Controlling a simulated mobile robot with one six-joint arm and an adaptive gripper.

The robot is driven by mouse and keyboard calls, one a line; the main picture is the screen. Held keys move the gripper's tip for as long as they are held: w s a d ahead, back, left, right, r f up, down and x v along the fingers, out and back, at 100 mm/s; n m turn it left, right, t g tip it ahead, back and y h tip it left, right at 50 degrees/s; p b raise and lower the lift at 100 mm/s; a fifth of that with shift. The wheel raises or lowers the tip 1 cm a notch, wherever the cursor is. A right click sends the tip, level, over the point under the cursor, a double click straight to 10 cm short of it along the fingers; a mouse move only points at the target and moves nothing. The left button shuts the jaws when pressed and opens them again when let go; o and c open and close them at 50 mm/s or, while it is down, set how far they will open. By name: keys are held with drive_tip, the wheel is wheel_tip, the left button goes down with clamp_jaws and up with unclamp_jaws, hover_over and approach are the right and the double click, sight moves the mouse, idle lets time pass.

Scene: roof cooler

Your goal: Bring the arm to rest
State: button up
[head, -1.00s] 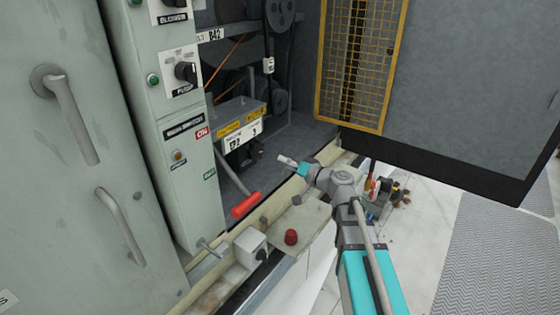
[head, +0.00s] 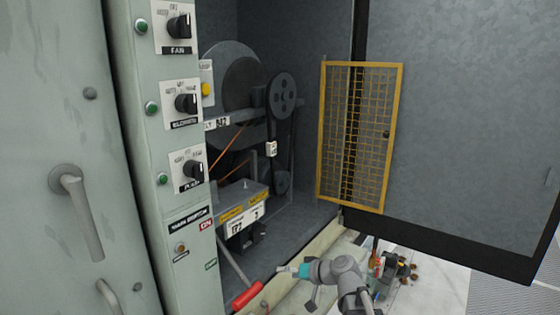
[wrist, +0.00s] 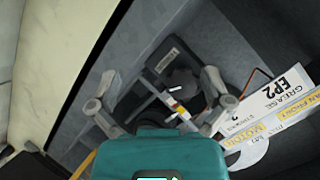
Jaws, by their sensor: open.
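My arm reaches in from the bottom of the head view, grey with a teal band near the wrist. My gripper (head: 284,269) is just right of a red-handled lever (head: 246,294) in the picture; I cannot tell how far apart they are in depth. In the wrist view my gripper's two grey fingers (wrist: 160,88) stand wide apart. Between and behind them shows a thin grey bar with a small red and yellow mark (wrist: 175,106); nothing appears clamped.
A panel with knobs (head: 186,104) stands left of the open machine bay. A yellow mesh guard (head: 358,135) and large grey door (head: 460,130) are at right. A labelled motor (head: 243,207) sits inside. A cluster of small items (head: 391,268) lies on the pale floor.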

drive_tip(key=s+d+f+m+g+h+p, duration=0.1)
drive_tip(key=s+d+f+g+h+p, duration=0.1)
drive_tip(key=s+d+h, duration=0.3)
drive_tip(key=s+d+f+m+g+h+p, duration=0.1)
drive_tip(key=s+d+f+g+h+p, duration=0.2)
drive_tip(key=s+d+h, duration=0.3)
drive_tip(key=s+d+g, duration=0.1)
drive_tip(key=s+d, duration=0.2)
drive_tip(key=shift+d+f, duration=0.2)
drive_tip(key=shift+d, duration=0.2)
